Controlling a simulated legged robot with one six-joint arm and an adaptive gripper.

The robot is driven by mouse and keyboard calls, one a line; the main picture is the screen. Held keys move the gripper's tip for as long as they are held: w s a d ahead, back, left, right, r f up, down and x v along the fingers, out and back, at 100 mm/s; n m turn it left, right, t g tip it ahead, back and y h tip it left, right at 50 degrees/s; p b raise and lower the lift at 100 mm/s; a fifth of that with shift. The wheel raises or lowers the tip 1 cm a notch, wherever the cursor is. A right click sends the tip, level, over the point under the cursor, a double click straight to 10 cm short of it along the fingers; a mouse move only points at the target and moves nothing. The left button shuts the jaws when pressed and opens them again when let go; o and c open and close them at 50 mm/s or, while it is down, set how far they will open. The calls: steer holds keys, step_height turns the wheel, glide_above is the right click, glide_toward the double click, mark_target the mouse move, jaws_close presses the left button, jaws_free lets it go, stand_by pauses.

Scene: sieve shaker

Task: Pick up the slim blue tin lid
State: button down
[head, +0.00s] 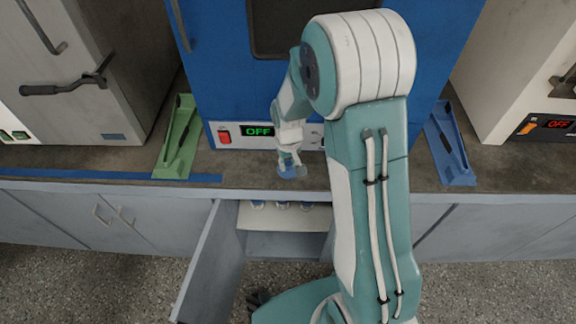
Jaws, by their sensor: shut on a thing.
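My gripper (289,164) points down over the counter, in front of the blue machine. It is shut on a small blue thing that looks like the slim blue tin lid (289,171). The lid is small in this view, and the fingers cover part of it. I cannot tell whether it still touches the counter or is held just above it.
A blue machine (225,80) with an OFF display stands behind. A green stand (178,140) is at left, a blue stand (447,145) at right.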

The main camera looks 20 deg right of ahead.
mark_target(290, 164)
steer(key=shift+d+r, duration=0.1)
steer(key=shift+r, duration=0.4)
steer(key=r, duration=0.2)
steer(key=shift+s+r, duration=0.25)
steer(key=shift+r, duration=0.1)
steer(key=s+d+r, duration=0.2)
steer(key=s+r, duration=0.7)
steer(key=s, duration=0.4)
steer(key=shift+s+d+r, duration=0.15)
steer(key=shift+s+d, duration=0.05)
steer(key=shift+d, duration=0.2)
